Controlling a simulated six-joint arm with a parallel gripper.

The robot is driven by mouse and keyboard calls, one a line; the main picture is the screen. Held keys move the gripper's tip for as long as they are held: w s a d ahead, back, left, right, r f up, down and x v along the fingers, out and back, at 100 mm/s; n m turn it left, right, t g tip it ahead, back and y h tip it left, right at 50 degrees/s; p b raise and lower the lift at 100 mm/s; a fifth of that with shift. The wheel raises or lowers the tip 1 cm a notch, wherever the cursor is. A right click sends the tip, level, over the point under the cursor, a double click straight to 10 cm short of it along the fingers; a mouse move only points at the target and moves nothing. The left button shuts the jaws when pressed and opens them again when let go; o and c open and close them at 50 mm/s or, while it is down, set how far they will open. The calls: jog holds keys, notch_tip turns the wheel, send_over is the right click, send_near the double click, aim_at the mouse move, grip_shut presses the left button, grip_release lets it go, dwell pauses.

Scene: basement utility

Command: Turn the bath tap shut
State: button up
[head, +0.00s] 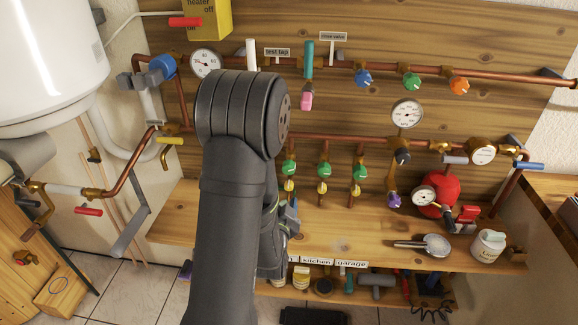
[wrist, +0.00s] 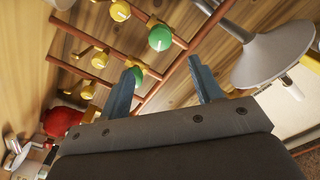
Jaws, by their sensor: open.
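A row of three taps with green knobs hangs from the lower copper pipe: left (head: 289,168), middle (head: 324,170) and right (head: 359,171). Yellow parts sit below them. Labels on the shelf edge read "kitchen" (head: 317,261) and "garage" (head: 351,264); the label left of these is mostly hidden by my arm, and I see no readable "bath" label. My gripper (head: 291,214) is partly hidden behind my arm, low near the left tap. In the wrist view its two blue fingers (wrist: 168,80) are apart with nothing between them. Green knobs (wrist: 160,38) show just beyond the fingers.
Blue (head: 363,78), green (head: 411,82) and orange (head: 459,86) knobs line the upper pipe. A red vessel (head: 439,190), a shower head (head: 436,245) and a white tub (head: 488,246) are on the right of the shelf. A white boiler (head: 50,60) stands left.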

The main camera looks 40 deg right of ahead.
aim_at(288, 171)
jog(key=x, duration=1.5)
jog(key=shift+c, duration=0.2)
jog(key=c, duration=1)
